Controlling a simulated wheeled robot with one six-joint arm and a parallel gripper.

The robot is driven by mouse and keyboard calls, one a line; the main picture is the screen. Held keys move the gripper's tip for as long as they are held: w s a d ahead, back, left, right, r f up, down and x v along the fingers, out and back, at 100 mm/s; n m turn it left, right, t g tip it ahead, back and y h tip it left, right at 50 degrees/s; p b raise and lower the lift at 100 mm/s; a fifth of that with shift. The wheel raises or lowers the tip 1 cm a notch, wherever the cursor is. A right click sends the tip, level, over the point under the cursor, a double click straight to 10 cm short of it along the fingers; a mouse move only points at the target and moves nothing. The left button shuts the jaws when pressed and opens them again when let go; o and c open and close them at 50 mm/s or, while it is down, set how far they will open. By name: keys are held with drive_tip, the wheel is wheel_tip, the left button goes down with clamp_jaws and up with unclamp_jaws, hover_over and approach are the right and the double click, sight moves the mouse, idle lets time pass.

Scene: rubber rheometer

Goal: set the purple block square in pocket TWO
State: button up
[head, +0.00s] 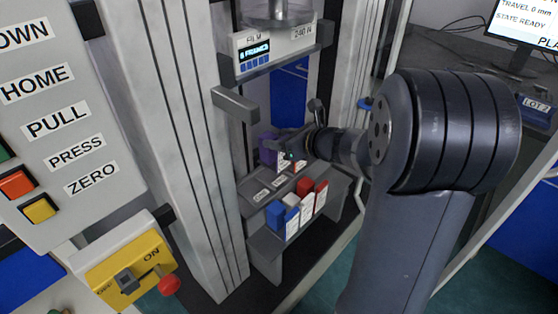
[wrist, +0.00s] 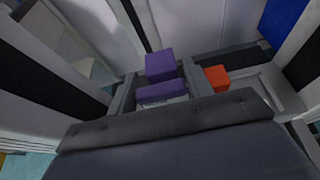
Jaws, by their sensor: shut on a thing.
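My gripper (head: 284,146) is at the far end of the grey rack in the head view, shut on the purple block (head: 267,150). In the wrist view, the purple block (wrist: 160,66) is between the grey jaws of my gripper (wrist: 160,84), with a second purple face nearer the camera. The rack (head: 250,190) has small white labels along its front top. Their lettering is too small to read, so I cannot tell which pocket is TWO. The block's underside is hidden, and I cannot tell whether it is seated.
An orange-red block (wrist: 215,78) stands close right of the gripper in the wrist view. Blue (head: 275,214) and red (head: 320,193) blocks with white labels stand on the lower front shelf. Machine columns (head: 190,130) rise at left, and a crosshead with a display (head: 255,52) hangs above.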

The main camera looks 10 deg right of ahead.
sight(280, 154)
wheel_tip(280, 154, down, 5)
drive_tip(key=shift+r+b, duration=0.1)
drive_tip(key=shift+b, duration=0.8)
drive_tip(key=shift+f, duration=0.3)
drive_tip(key=o, duration=1.2)
drive_tip(key=shift+r, duration=0.1)
drive_tip(key=shift+s+d+r, duration=0.2)
drive_tip(key=shift+r, duration=0.15)
drive_tip(key=shift+p+v, duration=1.35)
drive_tip(key=shift+v, duration=4.35)
